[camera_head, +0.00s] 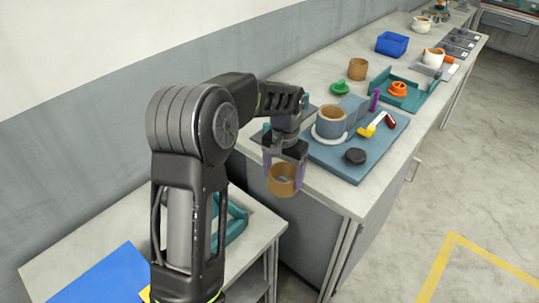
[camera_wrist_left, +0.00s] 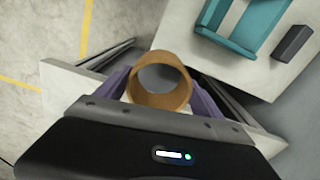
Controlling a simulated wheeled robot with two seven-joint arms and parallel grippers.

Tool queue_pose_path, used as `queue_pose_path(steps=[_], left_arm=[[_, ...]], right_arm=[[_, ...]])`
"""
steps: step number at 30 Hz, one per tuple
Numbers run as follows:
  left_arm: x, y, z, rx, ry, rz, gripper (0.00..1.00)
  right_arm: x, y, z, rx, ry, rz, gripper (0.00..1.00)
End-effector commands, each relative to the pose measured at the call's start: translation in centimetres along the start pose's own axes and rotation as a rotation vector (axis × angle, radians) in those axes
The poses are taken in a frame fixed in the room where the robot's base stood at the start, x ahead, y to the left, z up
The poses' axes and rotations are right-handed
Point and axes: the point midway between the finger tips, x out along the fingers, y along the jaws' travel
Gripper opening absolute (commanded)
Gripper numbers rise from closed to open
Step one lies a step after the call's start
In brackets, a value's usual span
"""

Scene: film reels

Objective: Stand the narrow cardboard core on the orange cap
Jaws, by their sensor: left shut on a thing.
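My left gripper (camera_head: 286,163) is shut on a tan cardboard core (camera_head: 283,187), held in the air off the front edge of the long bench. The left wrist view shows this core (camera_wrist_left: 158,98) open end toward the camera, between the purple fingers. The orange cap (camera_head: 398,89) lies in the teal tray (camera_head: 412,103) farther along the bench, apart from the core. Another tan core (camera_head: 357,69) stands on the bench behind the tray. A wider ring-shaped core (camera_head: 331,121) sits on the blue-grey board. My right gripper is not in view.
The blue-grey board (camera_head: 335,158) also carries a black disc (camera_head: 355,156), a yellow-handled tool (camera_head: 371,128) and a dark red piece. A purple upright piece (camera_head: 374,99) and a green knobbed piece (camera_head: 340,88) stand near the tray. A blue bin (camera_head: 392,44) is farther back.

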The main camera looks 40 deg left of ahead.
Motion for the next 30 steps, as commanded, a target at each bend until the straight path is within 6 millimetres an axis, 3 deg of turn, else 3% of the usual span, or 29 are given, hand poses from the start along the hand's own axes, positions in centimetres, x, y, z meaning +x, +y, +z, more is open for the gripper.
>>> queue_pose_path(steps=[9,15,26,30], left_arm=[[8.8,9.7,2.3,0.057,-0.005,0.003,0.39],[13.1,14.3,3.7,0.075,-0.002,0.006,0.39],[14.1,15.3,3.9,0.075,0.003,0.007,0.39],[14.0,15.3,3.9,0.075,0.003,0.007,0.39]], right_arm=[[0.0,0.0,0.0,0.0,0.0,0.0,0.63],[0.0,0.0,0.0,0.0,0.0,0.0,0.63],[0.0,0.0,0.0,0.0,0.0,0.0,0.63],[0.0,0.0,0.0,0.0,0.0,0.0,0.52]])
